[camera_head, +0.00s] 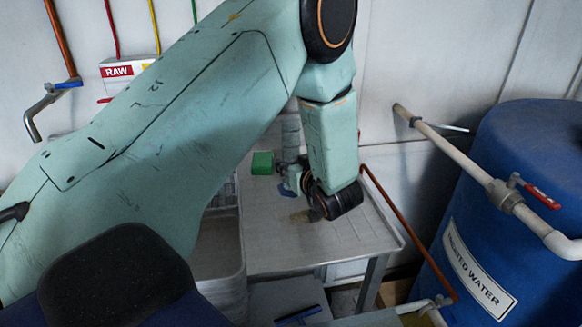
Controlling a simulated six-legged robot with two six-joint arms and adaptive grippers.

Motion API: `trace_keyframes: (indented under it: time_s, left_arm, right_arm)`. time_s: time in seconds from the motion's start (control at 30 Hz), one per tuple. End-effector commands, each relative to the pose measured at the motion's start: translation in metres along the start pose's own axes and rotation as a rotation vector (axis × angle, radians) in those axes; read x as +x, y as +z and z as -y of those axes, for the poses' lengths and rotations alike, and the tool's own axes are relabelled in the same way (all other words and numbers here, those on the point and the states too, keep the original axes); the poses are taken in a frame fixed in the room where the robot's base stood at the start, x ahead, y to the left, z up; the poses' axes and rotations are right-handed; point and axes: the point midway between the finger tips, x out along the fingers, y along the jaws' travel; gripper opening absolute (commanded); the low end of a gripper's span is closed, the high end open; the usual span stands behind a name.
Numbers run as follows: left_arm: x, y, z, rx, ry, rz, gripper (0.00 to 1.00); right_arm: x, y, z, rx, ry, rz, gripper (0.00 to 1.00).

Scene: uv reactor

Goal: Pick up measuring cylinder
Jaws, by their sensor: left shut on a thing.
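My left arm comes in from the left and crosses the view, its wrist bent down over the table. My left gripper (296,182) is small and partly hidden beside the dark wrist joint. It is shut on what looks like the measuring cylinder (291,136), a pale, see-through upright tube just left of my forearm. Its lower part is hidden by the gripper, and I cannot tell whether its foot touches the table. My right gripper is not in view.
A green block (262,163) sits at the back left of the light table (275,240). A grey bin (220,260) stands left of it. A blue treated-water tank (530,180) with a pipe and red-handled valve (505,195) is on the right. The table's front is clear.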

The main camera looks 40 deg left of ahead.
Motion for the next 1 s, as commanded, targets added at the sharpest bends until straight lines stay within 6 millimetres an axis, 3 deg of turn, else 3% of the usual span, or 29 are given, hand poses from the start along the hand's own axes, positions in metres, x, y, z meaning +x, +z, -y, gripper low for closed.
trace_keyframes:
  time_s: [0.47,1.0]
  left_arm:
    - [-0.003,-0.011,-0.001,-0.002,0.0,-0.001,0.0]
    - [-0.019,-0.061,0.0,-0.002,0.0,-0.001,0.0]
  right_arm:
    - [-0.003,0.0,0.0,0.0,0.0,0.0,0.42]
    - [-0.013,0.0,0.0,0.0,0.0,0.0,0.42]
